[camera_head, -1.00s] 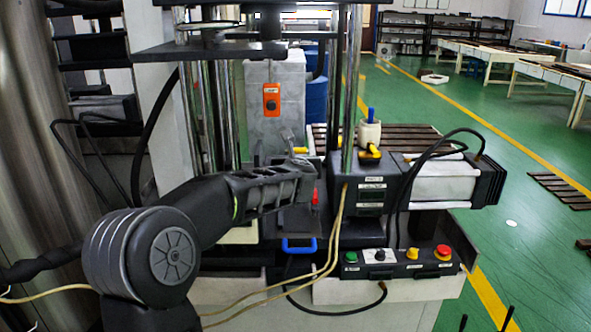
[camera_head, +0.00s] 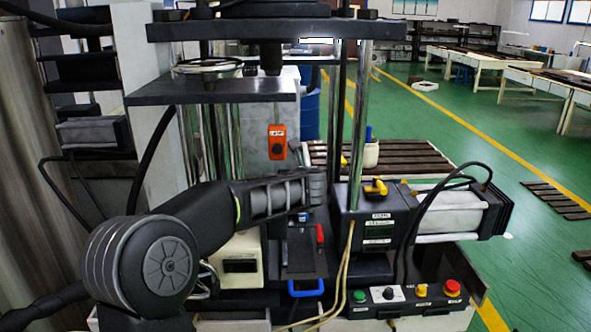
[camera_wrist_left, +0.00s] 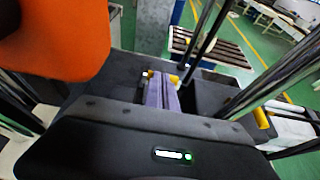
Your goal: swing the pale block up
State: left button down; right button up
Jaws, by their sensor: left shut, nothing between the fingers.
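My left gripper (camera_head: 318,186) reaches in from the left over the middle of the press, above the dark slide plate (camera_head: 303,258). It is shut with nothing held. In the left wrist view, its dark body fills the bottom. A pale lavender-grey piece (camera_wrist_left: 162,93) stands just beyond that body; I cannot tell whether it is the pale block or my shut fingers. In the head view, the gripper and wrist cover this spot, and I cannot pick out the pale block for certain. My right gripper is not in view.
An orange control box (camera_head: 277,142) hangs behind my wrist and looms close in the wrist view (camera_wrist_left: 60,38). Chrome columns (camera_head: 360,120) and a dark upper plate (camera_head: 212,91) surround the arm. A blue handle (camera_head: 306,292), red lever (camera_head: 320,233) and button panel (camera_head: 405,297) are in front.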

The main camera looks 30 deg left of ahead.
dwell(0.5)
pick_arm(q)
jog(key=b+v, duration=0.2)
jog(key=v, duration=0.6)
jog(key=shift+w, duration=0.15)
dwell(0.4)
